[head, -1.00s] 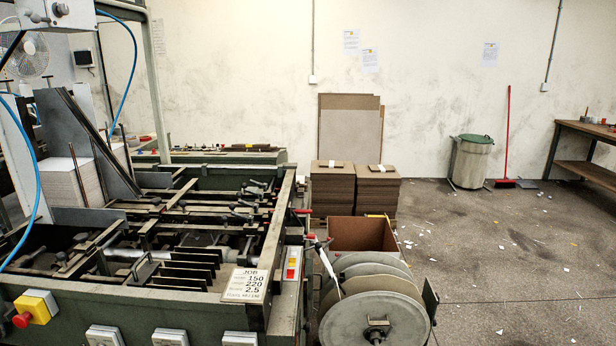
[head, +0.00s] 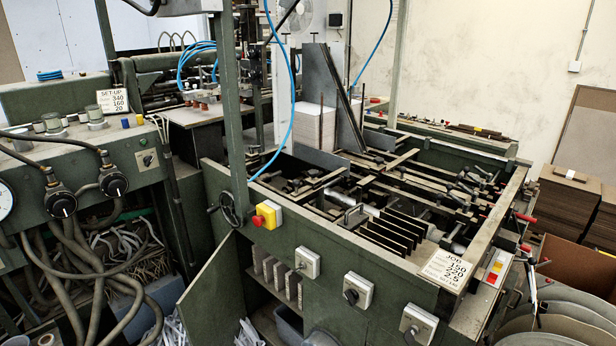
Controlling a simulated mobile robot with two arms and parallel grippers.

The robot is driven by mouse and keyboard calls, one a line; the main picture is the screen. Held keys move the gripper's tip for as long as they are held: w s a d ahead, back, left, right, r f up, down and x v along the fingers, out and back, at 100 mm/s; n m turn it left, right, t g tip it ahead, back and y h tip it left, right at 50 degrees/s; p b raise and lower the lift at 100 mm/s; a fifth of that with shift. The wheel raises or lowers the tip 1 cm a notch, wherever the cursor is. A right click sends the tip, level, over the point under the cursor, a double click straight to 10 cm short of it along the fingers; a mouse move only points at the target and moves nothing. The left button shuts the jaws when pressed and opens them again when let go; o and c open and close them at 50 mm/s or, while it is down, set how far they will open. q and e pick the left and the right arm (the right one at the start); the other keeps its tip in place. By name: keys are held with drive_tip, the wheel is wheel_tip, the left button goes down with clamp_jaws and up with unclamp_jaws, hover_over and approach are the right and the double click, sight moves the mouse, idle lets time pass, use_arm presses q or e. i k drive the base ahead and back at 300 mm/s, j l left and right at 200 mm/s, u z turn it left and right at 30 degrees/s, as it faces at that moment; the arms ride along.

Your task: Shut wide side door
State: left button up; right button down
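A green side door (head: 212,292) of the feeder machine (head: 330,262) stands open in the head view, low and left of centre. It juts outward from the left edge of a cabinet opening, and its lower part is cut off by the frame. Inside the opening, a shelf holds several pale upright pieces (head: 277,277), with a grey bin (head: 289,325) below. Neither of my grippers is in view.
Thick hoses (head: 85,265) and a control panel with black knobs (head: 88,195) stand left of the door. White switch boxes (head: 358,290) and a red emergency button (head: 257,221) project from the machine's side. Large grey discs (head: 560,325) stand at lower right.

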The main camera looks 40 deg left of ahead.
sight(210, 311)
drive_tip(key=k+j+u, duration=0.1)
drive_tip(key=j, duration=0.6)
drive_tip(key=k+j, duration=0.2)
drive_tip(key=j, duration=0.55)
drive_tip(key=k+j+u, duration=0.15)
drive_tip(key=j, duration=0.6)
drive_tip(key=k+j+u, duration=0.1)
drive_tip(key=j, duration=0.65)
drive_tip(key=k+j+u, duration=0.1)
drive_tip(key=j, duration=0.65)
